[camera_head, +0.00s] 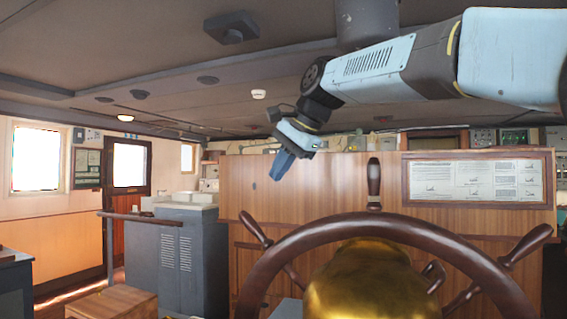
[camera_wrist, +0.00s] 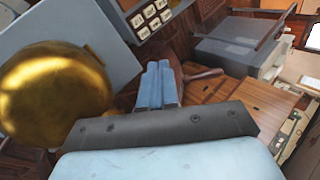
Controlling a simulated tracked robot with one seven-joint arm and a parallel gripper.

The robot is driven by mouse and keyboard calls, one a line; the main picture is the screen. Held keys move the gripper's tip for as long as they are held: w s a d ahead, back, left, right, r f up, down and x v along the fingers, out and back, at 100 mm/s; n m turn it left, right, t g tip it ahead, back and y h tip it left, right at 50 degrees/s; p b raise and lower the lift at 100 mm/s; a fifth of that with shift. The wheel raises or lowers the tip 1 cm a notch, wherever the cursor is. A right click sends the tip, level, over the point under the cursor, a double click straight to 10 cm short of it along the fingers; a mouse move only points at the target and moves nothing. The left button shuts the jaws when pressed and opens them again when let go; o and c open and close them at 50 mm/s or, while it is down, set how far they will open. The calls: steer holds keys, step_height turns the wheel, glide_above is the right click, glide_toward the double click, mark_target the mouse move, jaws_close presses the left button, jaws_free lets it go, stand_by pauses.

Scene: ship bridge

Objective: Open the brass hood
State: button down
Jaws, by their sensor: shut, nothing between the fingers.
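In the wrist view the brass hood (camera_wrist: 52,95) shows at the left as a large round gold shape. No opening shows in it. My gripper (camera_head: 281,172) hangs in the air, up and to the left of the hood in the head view, apart from it. In the wrist view its blue fingers (camera_wrist: 159,75) are together and empty, to the right of the hood.
The wooden ship's wheel (camera_head: 400,224) with its spoke handles arches over the hood in the head view. A wood-panelled partition (camera_head: 330,190) stands behind it, with a framed chart (camera_head: 478,179). A grey cabinet (camera_head: 187,255) and a small wooden box (camera_head: 112,303) stand at the left.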

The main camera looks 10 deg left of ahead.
steer(key=x, duration=0.9)
steer(key=shift+a, duration=0.35)
steer(key=shift+w, duration=0.1)
stand_by(1.0)
